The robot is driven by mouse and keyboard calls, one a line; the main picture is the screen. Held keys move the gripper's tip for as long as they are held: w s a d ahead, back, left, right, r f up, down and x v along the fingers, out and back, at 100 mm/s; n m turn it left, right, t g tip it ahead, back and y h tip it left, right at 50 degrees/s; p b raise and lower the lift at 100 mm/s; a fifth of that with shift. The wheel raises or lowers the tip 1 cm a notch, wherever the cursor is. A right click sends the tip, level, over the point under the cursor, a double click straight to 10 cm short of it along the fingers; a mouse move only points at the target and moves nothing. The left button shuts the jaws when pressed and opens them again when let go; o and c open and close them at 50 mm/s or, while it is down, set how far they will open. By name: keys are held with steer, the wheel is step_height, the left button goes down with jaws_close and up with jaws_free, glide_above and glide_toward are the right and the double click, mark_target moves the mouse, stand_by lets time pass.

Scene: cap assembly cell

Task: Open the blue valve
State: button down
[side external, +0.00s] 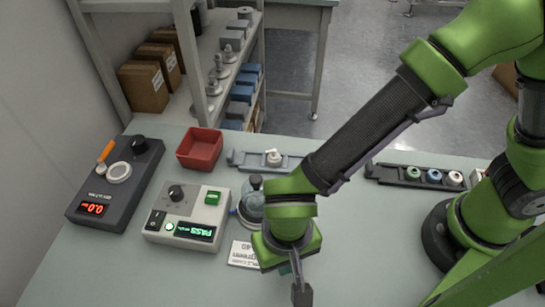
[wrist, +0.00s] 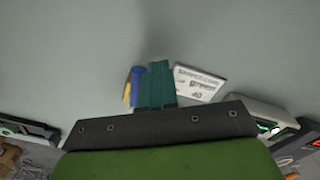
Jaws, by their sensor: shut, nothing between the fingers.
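My gripper (side external: 301,292) is shut and empty, pointing down over the front middle of the table. In the wrist view its teal fingers (wrist: 158,82) are together. A blue piece with a yellow edge (wrist: 136,88) shows just left of the fingers, partly hidden; I cannot tell whether it is a valve. In the side view, a dark grey box (side external: 90,212) at the left has an orange lever (side external: 106,151), a round gauge and a red display reading 0.0. No valve that is plainly blue shows there.
A light tester (side external: 187,213) with a green PASS screen stands beside the dark box. A dark-knobbed domed piece (side external: 251,194) is partly behind my arm. A printed card (side external: 243,254) lies near my gripper. A red bin (side external: 200,148) and cap rails (side external: 415,177) stand behind.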

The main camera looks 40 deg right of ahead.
steer(key=shift+s+d, duration=0.15)
steer(key=shift+s, duration=0.15)
steer(key=shift+s+d, duration=0.35)
steer(key=shift+s, duration=0.05)
steer(key=shift+d, duration=0.1)
stand_by(0.4)
